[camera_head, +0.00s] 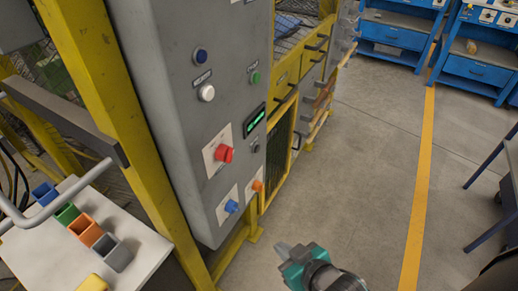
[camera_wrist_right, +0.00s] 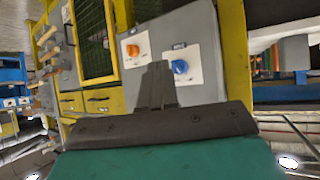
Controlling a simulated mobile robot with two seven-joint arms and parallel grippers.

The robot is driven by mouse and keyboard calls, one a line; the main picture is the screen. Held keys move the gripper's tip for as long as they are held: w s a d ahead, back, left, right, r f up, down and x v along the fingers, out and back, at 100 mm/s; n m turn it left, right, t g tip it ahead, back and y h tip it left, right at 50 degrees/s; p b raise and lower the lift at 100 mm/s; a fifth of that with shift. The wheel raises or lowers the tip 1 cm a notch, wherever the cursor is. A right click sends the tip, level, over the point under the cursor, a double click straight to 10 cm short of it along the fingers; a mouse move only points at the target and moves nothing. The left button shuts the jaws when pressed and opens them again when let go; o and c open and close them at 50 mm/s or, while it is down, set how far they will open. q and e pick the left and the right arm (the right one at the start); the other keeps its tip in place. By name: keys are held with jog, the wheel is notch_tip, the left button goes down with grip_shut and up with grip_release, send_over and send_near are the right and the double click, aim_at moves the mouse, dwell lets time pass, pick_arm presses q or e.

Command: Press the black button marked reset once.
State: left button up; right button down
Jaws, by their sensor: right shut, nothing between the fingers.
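A grey control panel (camera_head: 180,120) stands upright in the head view. A small black button (camera_head: 256,147) sits on its right part, just below the green-lit display (camera_head: 254,120); its label is too small to read. My right gripper (camera_head: 281,247) is shut and empty, low in front of the panel and apart from it, below the black button. In the right wrist view, my shut fingers (camera_wrist_right: 158,82) point at the panel's lower end, near the orange knob (camera_wrist_right: 133,50) and blue knob (camera_wrist_right: 179,66). The black button does not show there. My left gripper is not in view.
Other controls are close by: a red knob (camera_head: 224,153), a white button (camera_head: 207,93), a dark blue button (camera_head: 200,55) and a green button (camera_head: 255,77). A white table (camera_head: 140,250) with coloured bins stands at left. The floor (camera_head: 360,150) to the right is clear.

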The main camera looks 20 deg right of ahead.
aim_at(257, 149)
pick_arm(q)
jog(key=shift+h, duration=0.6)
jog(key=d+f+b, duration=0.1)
jog(key=b, duration=0.2)
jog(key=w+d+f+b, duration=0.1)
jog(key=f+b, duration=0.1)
jog(key=b, duration=0.1)
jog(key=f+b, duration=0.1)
jog(key=b, duration=0.2)
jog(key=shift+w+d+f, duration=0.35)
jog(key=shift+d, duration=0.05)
pick_arm(e)
jog(key=w+d+r+m+t+h, duration=0.1)
jog(key=w+d+r+m+t, duration=0.1)
jog(key=w+d+t, duration=0.4)
jog(key=w+d+r+m+t+h, duration=0.1)
jog(key=w+d+r+m+t, duration=0.2)
jog(key=w+d+t, duration=0.3)
jog(key=w+r+t, duration=0.1)
jog(key=w, duration=0.2)
jog(key=shift+w+r, duration=0.15)
jog(key=shift+w, duration=0.1)
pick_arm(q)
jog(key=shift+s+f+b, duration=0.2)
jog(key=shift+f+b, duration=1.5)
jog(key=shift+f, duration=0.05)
pick_arm(e)
jog(key=w+a, duration=0.5)
jog(key=w, duration=0.2)
jog(key=shift+a, duration=0.2)
